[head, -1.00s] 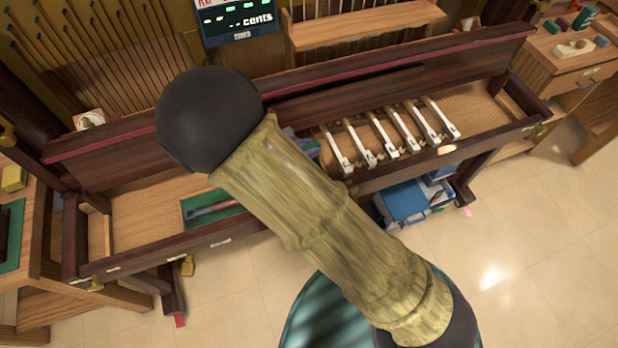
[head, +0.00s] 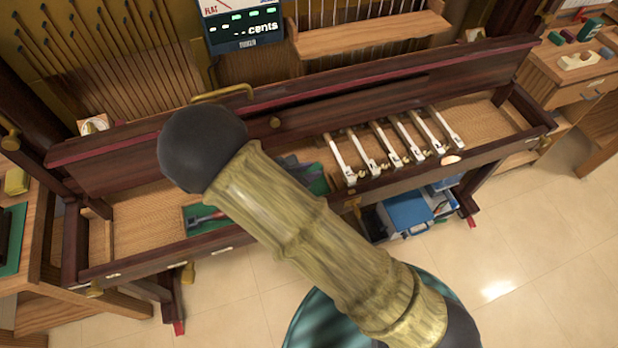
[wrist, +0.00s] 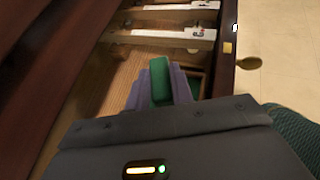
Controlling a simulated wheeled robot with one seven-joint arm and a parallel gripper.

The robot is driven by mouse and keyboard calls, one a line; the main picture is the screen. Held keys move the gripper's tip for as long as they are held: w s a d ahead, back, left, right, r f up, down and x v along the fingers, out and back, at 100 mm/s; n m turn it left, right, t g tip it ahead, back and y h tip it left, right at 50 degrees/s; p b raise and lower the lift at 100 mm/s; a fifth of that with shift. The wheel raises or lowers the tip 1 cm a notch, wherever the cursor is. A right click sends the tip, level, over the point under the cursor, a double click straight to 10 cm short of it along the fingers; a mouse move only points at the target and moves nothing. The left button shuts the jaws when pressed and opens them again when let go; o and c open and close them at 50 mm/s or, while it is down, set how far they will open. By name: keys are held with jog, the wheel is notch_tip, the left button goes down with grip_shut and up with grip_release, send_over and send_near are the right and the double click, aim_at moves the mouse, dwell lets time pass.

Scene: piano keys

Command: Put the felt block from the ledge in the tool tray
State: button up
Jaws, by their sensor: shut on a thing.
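A green felt block (wrist: 160,80) is held between the purple-grey fingers of my gripper (wrist: 160,88) in the wrist view. In the head view, part of my gripper (head: 291,164) shows just behind my arm, over the right part of the tool tray; the block cannot be told apart there. The green-lined tool tray (head: 190,228) lies in the piano's key bed, left of the keys. My arm covers its middle. A tool with a dark and red handle lies in its left end. In the wrist view, green lining (wrist: 195,87) shows beyond the fingers, below the block.
Several white keys (head: 368,150) stand to the right of the tray. The wooden front rail (head: 235,233) runs along the near side. A wooden shelf (head: 370,38) and a tuner display (head: 243,28) are above at the back. Bare key bed (head: 145,210) lies to the left.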

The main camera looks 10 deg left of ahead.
jog(key=shift+f, duration=1.85)
jog(key=shift+f+b, duration=0.15)
jog(key=shift+b, duration=0.15)
jog(key=o, duration=0.9)
jog(key=shift+r, duration=0.2)
jog(key=v, duration=1.2)
jog(key=shift+s+f+p, duration=0.1)
jog(key=shift+f+p, duration=0.05)
jog(key=shift+p, duration=0.25)
